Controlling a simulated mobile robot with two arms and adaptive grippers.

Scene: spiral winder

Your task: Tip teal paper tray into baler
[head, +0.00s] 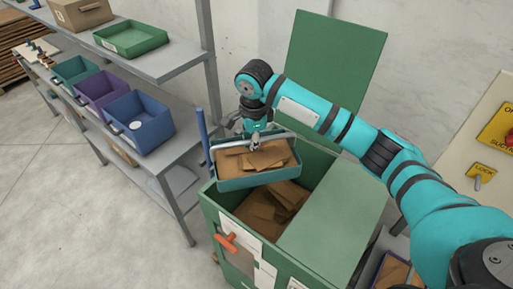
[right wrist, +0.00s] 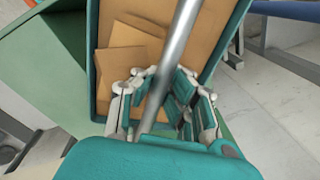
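The teal paper tray (head: 258,179) holds brown sheets (head: 255,157) and hangs over the open left part of the green baler (head: 228,202). It looks roughly level, with its sheets still inside. My right gripper (head: 255,138) is at the tray's metal handle bar (head: 222,147). In the right wrist view, the fingers of my right gripper (right wrist: 163,98) close around the handle bar (right wrist: 183,40), with the tray wall (right wrist: 92,40) and sheets below. More brown sheets (head: 275,207) lie inside the baler. My left gripper is not in view.
The baler's green lid (head: 335,60) stands up behind the opening. An orange handle (head: 227,240) sticks out in front. A grey shelf at left carries a purple bin (head: 101,88), a blue bin (head: 142,120) and a green tray (head: 131,38). A control panel (head: 485,130) stands at right.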

